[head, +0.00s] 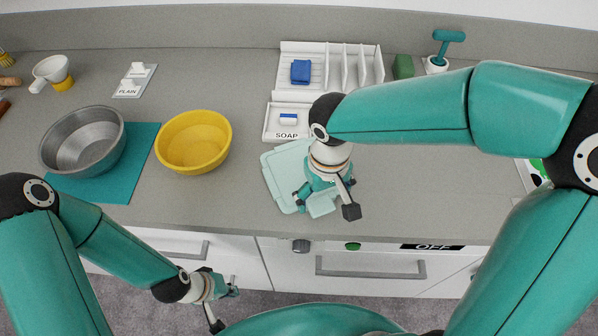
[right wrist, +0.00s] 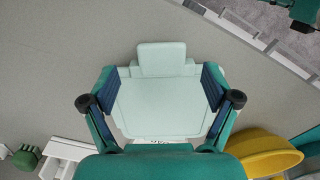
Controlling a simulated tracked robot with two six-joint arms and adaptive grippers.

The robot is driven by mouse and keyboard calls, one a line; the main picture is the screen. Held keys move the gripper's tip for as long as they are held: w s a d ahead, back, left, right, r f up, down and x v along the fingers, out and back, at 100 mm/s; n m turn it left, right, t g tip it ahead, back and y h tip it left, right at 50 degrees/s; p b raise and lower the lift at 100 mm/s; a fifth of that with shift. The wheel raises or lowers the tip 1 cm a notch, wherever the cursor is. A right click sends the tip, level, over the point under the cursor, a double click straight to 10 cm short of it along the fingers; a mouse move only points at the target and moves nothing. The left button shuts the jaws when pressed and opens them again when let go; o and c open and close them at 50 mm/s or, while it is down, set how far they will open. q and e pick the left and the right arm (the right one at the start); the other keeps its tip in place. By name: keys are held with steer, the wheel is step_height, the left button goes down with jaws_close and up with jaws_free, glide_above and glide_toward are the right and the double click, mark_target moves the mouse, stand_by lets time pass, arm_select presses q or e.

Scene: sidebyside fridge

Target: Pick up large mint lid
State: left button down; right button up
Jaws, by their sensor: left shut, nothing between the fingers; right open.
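The large mint lid (head: 275,172) lies on the grey counter in front of the soap tray, partly hidden by my right gripper. It is pale mint, squarish with rounded corners and a tab at one edge. My right gripper (head: 325,200) points down over the lid, open. In the right wrist view, the lid (right wrist: 160,105) lies between the two spread fingers of the gripper (right wrist: 160,88), which are close to its sides; I cannot tell whether they touch. My left gripper (head: 222,305) is shut and empty, low in front of the white drawers.
A yellow bowl (head: 193,142) and a metal bowl (head: 82,140) on a teal mat (head: 120,190) stand to the left. The soap tray (head: 275,122) and a white divided rack (head: 330,62) are behind. The counter right of the lid is clear.

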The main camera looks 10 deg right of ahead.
mark_target(322, 206)
steer(key=shift+a+f, duration=0.1)
steer(key=shift+f, duration=1.55)
steer(key=shift+o, duration=0.2)
steer(key=shift+s, duration=0.25)
steer(key=c, duration=0.9)
steer(key=shift+w, duration=0.2)
steer(key=c, duration=0.4)
